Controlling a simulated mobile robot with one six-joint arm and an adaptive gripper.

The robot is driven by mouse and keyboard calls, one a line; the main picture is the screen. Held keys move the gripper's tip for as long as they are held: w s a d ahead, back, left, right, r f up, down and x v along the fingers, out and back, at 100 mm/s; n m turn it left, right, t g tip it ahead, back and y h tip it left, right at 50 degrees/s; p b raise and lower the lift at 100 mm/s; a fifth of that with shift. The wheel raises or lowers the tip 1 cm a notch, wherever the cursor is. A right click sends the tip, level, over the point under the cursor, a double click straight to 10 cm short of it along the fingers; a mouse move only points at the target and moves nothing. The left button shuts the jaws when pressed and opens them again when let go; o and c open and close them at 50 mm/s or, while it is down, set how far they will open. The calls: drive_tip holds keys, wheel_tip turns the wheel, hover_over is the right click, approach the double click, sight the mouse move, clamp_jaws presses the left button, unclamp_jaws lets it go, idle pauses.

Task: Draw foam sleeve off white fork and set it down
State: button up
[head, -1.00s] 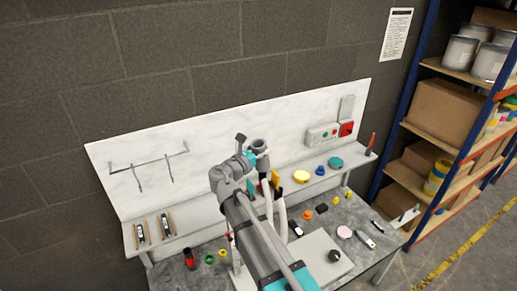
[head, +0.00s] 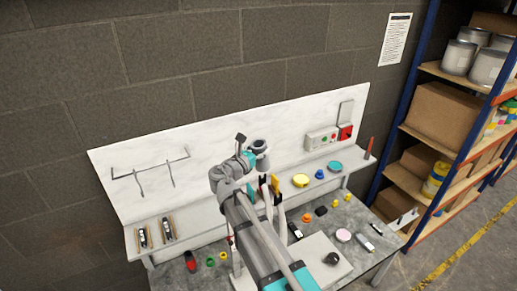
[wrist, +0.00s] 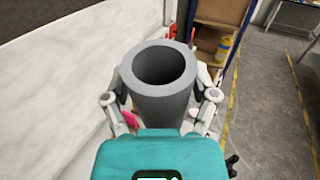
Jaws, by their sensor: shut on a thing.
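The foam sleeve (wrist: 160,100) is a thick grey tube with a dark open bore facing the camera in the wrist view. My gripper (wrist: 162,103) is shut on it, one finger against each side. In the head view, the grey sleeve (head: 259,147) shows its open end upward beside my wrist, high above the bench. The white fork (head: 283,222) shows only in part behind my arm, as slim white curved legs. Its upper end is hidden, and I cannot tell whether any of it is inside the sleeve.
A raised shelf (head: 190,240) runs behind the bench (head: 356,220), with caps and small parts on both. A light board (head: 318,258) lies near my arm. A white back panel (head: 235,130) stands behind. Blue-framed shelving (head: 410,95) is at right.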

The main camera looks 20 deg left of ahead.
drive_tip(key=shift+r+p, duration=0.45)
drive_tip(key=shift+r, duration=0.15)
idle(0.3)
drive_tip(key=s+d, duration=0.5)
drive_tip(key=d, duration=0.1)
idle(1.4)
drive_tip(key=shift+s, duration=0.1)
idle(0.3)
